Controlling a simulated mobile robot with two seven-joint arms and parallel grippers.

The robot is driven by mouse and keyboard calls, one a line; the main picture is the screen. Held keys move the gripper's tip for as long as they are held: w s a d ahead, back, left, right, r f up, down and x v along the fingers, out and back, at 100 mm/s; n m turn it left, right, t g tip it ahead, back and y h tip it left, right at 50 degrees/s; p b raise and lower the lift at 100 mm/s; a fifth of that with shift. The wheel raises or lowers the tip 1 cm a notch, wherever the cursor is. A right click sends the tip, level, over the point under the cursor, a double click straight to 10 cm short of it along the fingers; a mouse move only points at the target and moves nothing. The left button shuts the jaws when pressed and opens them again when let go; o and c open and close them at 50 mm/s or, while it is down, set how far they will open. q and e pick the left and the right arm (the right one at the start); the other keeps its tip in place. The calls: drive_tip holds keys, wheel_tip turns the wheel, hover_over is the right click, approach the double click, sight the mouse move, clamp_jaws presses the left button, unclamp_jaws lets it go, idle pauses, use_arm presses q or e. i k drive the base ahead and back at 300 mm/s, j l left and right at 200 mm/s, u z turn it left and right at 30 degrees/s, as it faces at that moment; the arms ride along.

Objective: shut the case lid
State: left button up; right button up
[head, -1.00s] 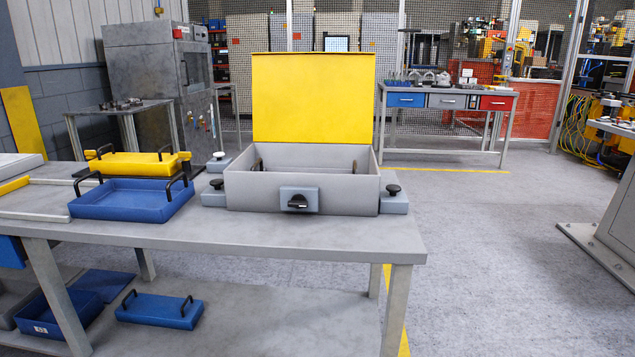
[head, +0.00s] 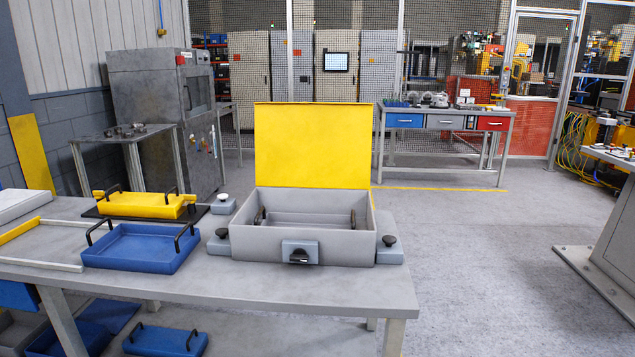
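The case (head: 272,244) is a grey open box on the grey table (head: 230,290). Its yellow lid (head: 313,146) stands upright at the back edge of the box, wide open. A latch block with a black knob (head: 299,253) is on the front wall. Inside, black handles (head: 353,219) show near the left and right walls, and the floor looks otherwise empty. Grey blocks with knobs (head: 389,247) sit beside the case on both sides. Neither of my grippers is in view.
Left of the case are a blue tray (head: 138,252) and a yellow tray (head: 143,207), both with black handles. Another blue tray (head: 165,341) is on the lower shelf. A workbench with drawers (head: 446,122) stands behind. The floor right of the table is clear.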

sight(299, 145)
drive_tip(key=i+l+z, duration=0.2)
drive_tip(key=l+z, duration=0.2)
drive_tip(key=i+l+z, duration=0.25)
drive_tip(key=l+z, duration=0.15)
drive_tip(key=i+l+z, duration=0.6)
drive_tip(key=z, duration=0.15)
drive_tip(key=i+l+u, duration=0.1)
drive_tip(key=i, duration=0.4)
drive_tip(key=i+l+u, duration=0.1)
drive_tip(key=i+l, duration=0.15)
drive_tip(key=i, duration=0.25)
drive_tip(key=i+j+u, duration=0.1)
drive_tip(key=i+u, duration=0.65)
drive_tip(key=u, duration=0.25)
drive_tip(key=i+u, duration=0.4)
drive_tip(key=i+l+u, duration=0.1)
drive_tip(key=u, duration=0.35)
drive_tip(key=i+l+u, duration=0.2)
drive_tip(key=i+u, duration=0.2)
drive_tip(key=i+l+u, duration=0.15)
drive_tip(key=l+u, duration=0.15)
drive_tip(key=u, duration=0.15)
drive_tip(key=i+l+u, duration=0.2)
drive_tip(key=l+u, duration=0.2)
drive_tip(key=i+l+u, duration=0.15)
drive_tip(key=l+u, duration=0.15)
drive_tip(key=u, duration=0.15)
